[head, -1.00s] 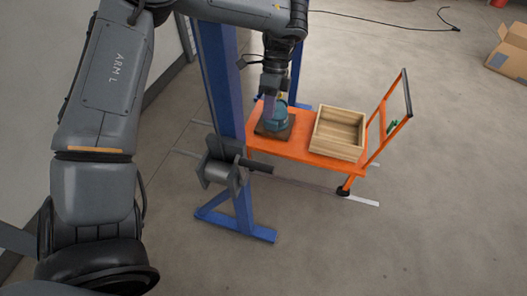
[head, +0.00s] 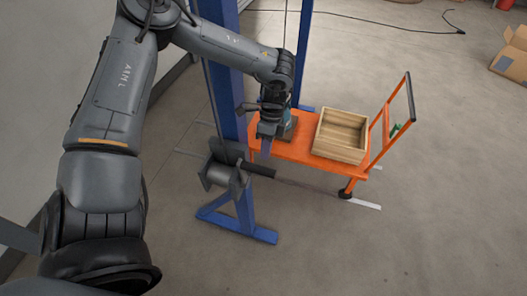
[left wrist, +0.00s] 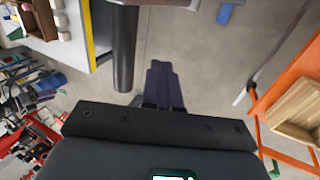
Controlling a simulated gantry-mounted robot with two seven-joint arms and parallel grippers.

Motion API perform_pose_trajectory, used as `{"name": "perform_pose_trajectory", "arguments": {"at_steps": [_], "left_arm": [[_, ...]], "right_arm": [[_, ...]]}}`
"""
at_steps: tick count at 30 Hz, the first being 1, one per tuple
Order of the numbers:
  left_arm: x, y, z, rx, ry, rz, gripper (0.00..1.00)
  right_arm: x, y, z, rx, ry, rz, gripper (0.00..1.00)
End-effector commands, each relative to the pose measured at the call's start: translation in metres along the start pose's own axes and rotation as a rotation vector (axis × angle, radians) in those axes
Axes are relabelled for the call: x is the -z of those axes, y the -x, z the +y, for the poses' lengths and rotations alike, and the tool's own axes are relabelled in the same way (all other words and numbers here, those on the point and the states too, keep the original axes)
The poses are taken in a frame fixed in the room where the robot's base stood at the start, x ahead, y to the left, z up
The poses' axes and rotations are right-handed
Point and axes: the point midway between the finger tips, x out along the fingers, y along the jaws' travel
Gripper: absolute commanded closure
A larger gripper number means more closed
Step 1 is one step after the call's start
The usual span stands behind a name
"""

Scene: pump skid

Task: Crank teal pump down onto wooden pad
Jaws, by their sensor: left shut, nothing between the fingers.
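The teal pump (head: 290,121) shows as a small patch behind my left gripper, over the dark wooden pad (head: 291,133) on the orange cart. Whether the pump touches the pad cannot be told. The winch (head: 221,176) sits on the blue post, with a dark crank handle (head: 259,170) sticking out to the right. My left gripper (head: 265,151) points down, shut and empty, a little above the handle's outer end. In the left wrist view its fingers (left wrist: 164,88) are together, and the dark handle (left wrist: 124,55) stands to their left, apart from them. My right gripper is not in view.
The orange cart (head: 295,151) carries an open wooden crate (head: 341,134) beside the pad and has an upright push handle (head: 409,96) at right. The blue frame (head: 227,70) stands close to my left arm. The floor in front is clear. A cardboard box (head: 511,60) lies far right.

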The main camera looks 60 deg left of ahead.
Motion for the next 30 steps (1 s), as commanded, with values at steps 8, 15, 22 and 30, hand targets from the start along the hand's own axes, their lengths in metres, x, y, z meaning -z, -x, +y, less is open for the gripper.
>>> {"name": "perform_pose_trajectory", "arguments": {"at_steps": [8,15,22,30], "left_arm": [[0.0,-0.006,0.019,0.0,-0.001,0.0,1.0],[0.0,-0.007,0.02,0.0,0.0,0.0,1.0],[-0.001,-0.007,0.021,0.003,0.001,0.001,1.0],[-0.011,-0.009,0.025,0.049,0.017,0.007,1.0]], "right_arm": [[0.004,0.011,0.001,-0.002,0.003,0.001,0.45],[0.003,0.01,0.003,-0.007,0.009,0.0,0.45],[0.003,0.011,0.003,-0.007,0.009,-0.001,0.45],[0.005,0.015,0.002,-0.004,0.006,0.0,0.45]]}}
